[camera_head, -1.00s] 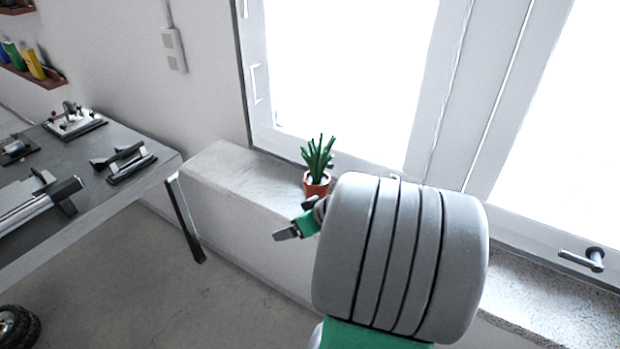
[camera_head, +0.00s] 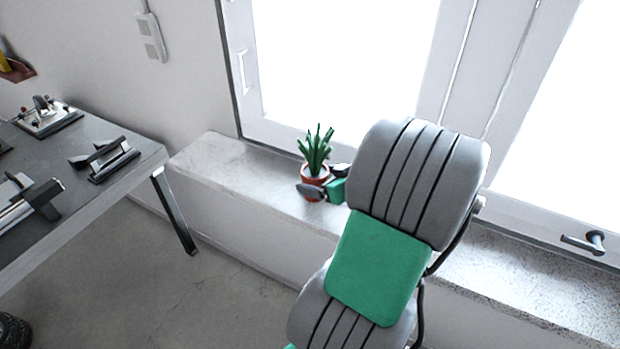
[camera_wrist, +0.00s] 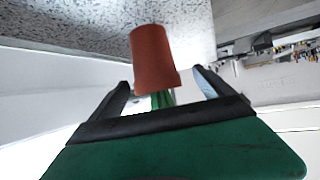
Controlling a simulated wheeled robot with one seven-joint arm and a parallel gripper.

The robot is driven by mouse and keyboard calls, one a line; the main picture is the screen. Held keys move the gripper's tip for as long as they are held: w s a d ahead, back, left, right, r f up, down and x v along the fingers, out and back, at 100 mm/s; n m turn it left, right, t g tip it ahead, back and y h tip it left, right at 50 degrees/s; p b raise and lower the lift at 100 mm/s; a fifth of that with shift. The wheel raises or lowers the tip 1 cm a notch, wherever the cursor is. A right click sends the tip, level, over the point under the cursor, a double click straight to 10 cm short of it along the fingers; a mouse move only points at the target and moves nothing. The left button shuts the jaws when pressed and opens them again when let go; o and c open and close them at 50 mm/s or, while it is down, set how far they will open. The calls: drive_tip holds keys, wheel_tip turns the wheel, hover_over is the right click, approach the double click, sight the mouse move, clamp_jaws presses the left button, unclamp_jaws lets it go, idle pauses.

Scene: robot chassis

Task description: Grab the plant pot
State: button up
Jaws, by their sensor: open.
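The plant pot (camera_head: 314,183) is a small terracotta pot with a spiky green plant, upright on the window sill in the head view. My gripper (camera_head: 322,180) is at the pot, with one finger showing in front of it and part of the other at its right side. In the wrist view the pot (camera_wrist: 153,58) appears upside down, ahead of and partly between the two dark fingers of my gripper (camera_wrist: 163,92). The fingers are apart, with a visible gap on each side of the pot. The plant's leaves are mostly hidden behind the gripper body there.
The speckled sill (camera_head: 240,172) runs along below the window (camera_head: 340,70). A grey workbench (camera_head: 105,190) with metal tools stands at the left. A window handle (camera_head: 585,242) is at the right. The sill left of the pot is clear.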

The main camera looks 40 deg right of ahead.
drive_tip(key=x, duration=0.2)
drive_tip(key=p+x, duration=0.1)
drive_tip(key=x, duration=0.1)
drive_tip(key=d+p+x, duration=0.1)
drive_tip(key=x, duration=0.1)
drive_tip(key=shift+w+f, duration=0.15)
drive_tip(key=shift+w, duration=0.05)
drive_tip(key=shift+a, duration=0.1)
drive_tip(key=c, duration=1.9)
